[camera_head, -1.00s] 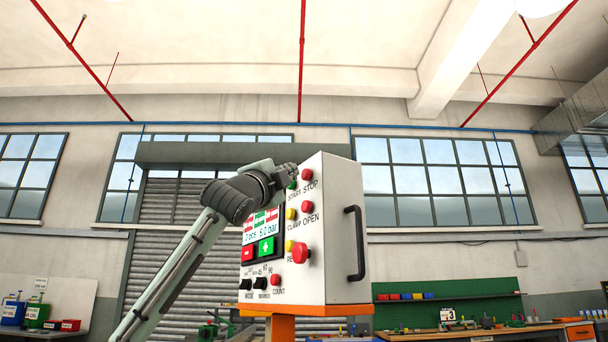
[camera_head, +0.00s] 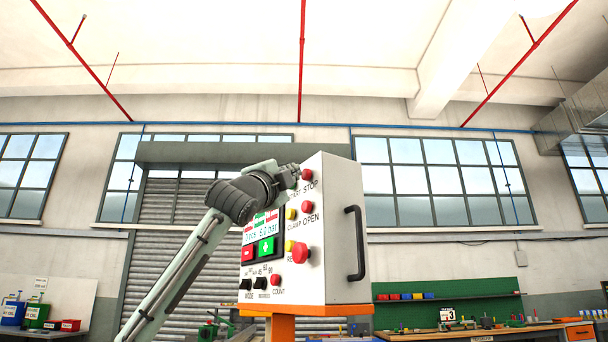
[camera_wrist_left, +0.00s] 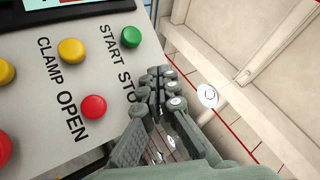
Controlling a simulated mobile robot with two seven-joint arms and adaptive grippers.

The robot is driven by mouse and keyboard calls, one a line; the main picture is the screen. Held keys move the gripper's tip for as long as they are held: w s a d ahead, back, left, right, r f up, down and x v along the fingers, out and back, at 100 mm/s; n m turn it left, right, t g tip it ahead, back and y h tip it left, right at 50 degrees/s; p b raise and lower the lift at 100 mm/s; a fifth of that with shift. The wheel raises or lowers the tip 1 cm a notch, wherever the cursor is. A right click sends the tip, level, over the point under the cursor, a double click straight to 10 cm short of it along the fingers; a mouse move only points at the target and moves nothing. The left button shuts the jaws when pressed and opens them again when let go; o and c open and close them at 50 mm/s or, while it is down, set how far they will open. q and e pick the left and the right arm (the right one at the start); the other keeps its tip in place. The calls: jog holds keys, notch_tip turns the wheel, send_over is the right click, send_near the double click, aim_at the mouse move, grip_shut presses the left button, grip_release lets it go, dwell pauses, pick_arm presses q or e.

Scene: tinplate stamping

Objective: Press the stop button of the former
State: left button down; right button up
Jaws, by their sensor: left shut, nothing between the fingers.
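The former's control box (camera_head: 335,260) has a white face with coloured buttons. The red stop button (camera_head: 307,174) is at its top right, above the printed word STOP. My left gripper (camera_head: 294,172) is shut and empty, with its tips just left of the stop button in the head view. Whether they touch it I cannot tell. In the left wrist view the closed fingers (camera_wrist_left: 160,76) cover the end of the word STOP and hide the stop button. My right gripper is not in view.
Below are the yellow clamp button (camera_head: 291,214), the red open button (camera_head: 307,207) and a large red knob (camera_head: 301,253). A black handle (camera_head: 355,243) is on the box's right side. A workbench (camera_head: 480,332) stands behind at right.

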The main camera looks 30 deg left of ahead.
pick_arm(q)
jog(key=shift+w+d, duration=0.1)
jog(key=shift+w, duration=0.15)
dwell(0.5)
jog(key=shift+w+d, duration=0.15)
jog(key=shift+w, duration=0.1)
dwell(0.3)
dwell(0.4)
jog(key=shift+s+a, duration=0.35)
jog(key=shift+s, duration=0.4)
